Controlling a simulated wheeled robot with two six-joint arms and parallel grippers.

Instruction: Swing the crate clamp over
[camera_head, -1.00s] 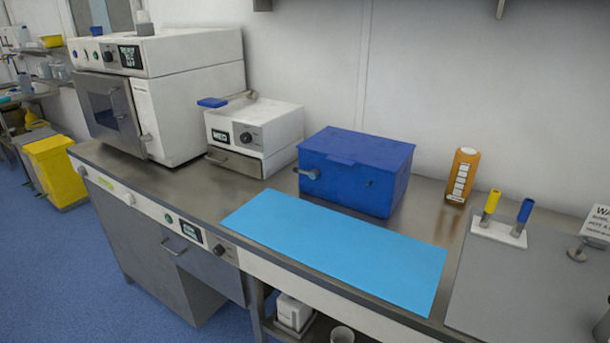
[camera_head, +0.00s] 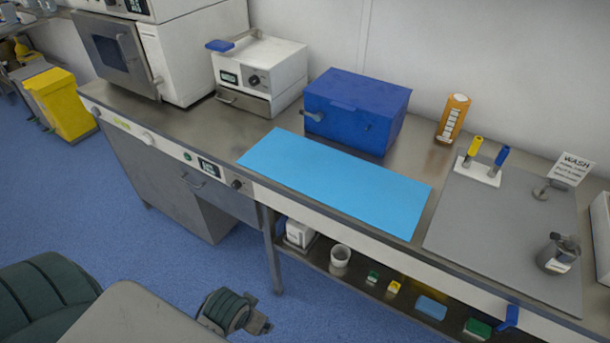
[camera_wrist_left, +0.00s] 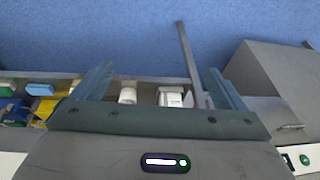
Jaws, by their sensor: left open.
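The blue crate (camera_head: 357,112) stands closed on the steel bench, against the wall behind the light blue mat. A grey clamp lever (camera_head: 312,116) sticks out at the crate's left front. A second small detail on its front is too small to make out. My left gripper (camera_wrist_left: 160,70) shows in the left wrist view, with its two fingers wide apart and nothing between them. It faces the floor and the shelf under the bench, away from the crate. My right gripper is not in view.
The light blue mat (camera_head: 330,180) is bare. A white device (camera_head: 262,73) stands left of the crate, and an orange bottle (camera_head: 452,118) right of it. A holder (camera_head: 478,172) with yellow and blue handles stands further right. Small items lie on the lower shelf.

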